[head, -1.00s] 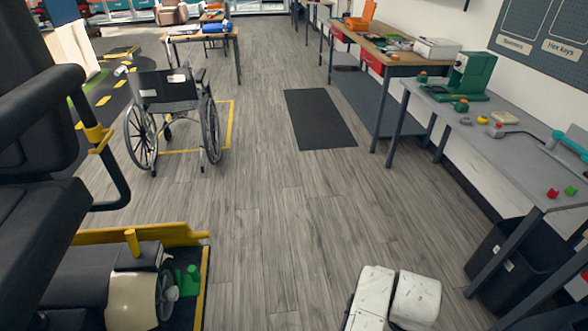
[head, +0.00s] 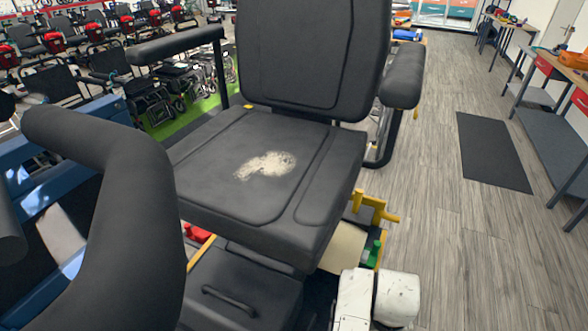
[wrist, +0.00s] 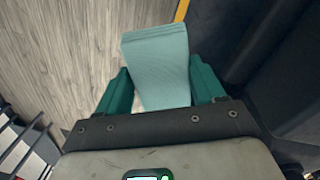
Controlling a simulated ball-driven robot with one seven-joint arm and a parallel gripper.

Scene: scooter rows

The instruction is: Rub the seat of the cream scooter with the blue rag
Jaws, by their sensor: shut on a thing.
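The scooter's dark grey seat (head: 215,150) fills the middle of the head view, with a pale, dusty smear (head: 266,165) on its cushion. A cream body part (head: 344,248) shows below the seat's right edge. In the wrist view my gripper (wrist: 160,92) is shut on a folded, pale blue-green rag (wrist: 156,60), which sticks out beyond the teal fingers. The rag is over wood floor in that view, beside a dark surface, and I see no contact with the seat.
A black armrest or handle (head: 130,190) stands close at the left front. The seat's right armrest (head: 403,78) juts up beside the backrest. Clear wood floor (head: 440,235) and a black mat (head: 492,150) lie to the right, with workbenches beyond. Rows of scooters stand behind at left.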

